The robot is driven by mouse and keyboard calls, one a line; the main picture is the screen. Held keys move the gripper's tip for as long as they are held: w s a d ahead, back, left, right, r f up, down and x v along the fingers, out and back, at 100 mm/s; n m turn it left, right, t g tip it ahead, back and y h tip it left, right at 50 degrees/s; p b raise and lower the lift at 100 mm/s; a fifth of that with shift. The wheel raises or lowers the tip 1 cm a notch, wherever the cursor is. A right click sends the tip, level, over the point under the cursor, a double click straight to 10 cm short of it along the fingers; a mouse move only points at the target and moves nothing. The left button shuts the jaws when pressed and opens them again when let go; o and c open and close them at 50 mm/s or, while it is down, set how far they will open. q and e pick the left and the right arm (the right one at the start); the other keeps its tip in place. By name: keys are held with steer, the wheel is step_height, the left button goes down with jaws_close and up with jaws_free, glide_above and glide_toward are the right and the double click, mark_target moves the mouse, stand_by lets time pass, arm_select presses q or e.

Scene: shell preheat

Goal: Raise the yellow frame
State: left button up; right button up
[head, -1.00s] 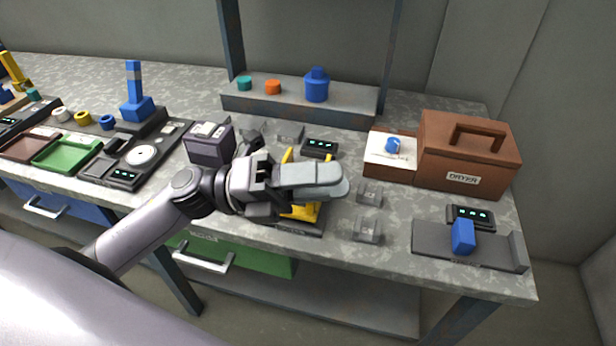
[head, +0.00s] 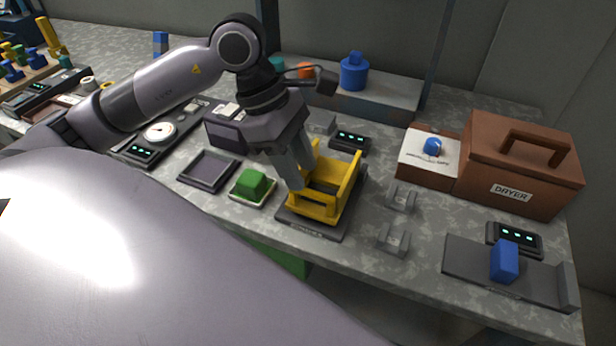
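The yellow frame (head: 328,201), open in the middle with raised sides, sits upright on a dark flat base (head: 312,228) near the middle of the bench. My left gripper (head: 303,178) points down at the frame's left side, its grey fingers close to or touching it. The fingers overlap in this view, so I cannot tell whether they are open or shut on the frame's side. The frame appears to rest on its base. My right gripper is out of view.
A green block (head: 252,183) on a small tray and an empty dark tray (head: 209,170) lie left of the frame. Small grey brackets (head: 401,198) stand to its right, before the brown dryer (head: 520,170). A small display unit (head: 350,141) sits behind it.

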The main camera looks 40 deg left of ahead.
mark_target(312, 192)
arm_select(q)
steer(key=shift+x, duration=1.75)
jaws_close()
steer(key=shift+r, duration=0.1)
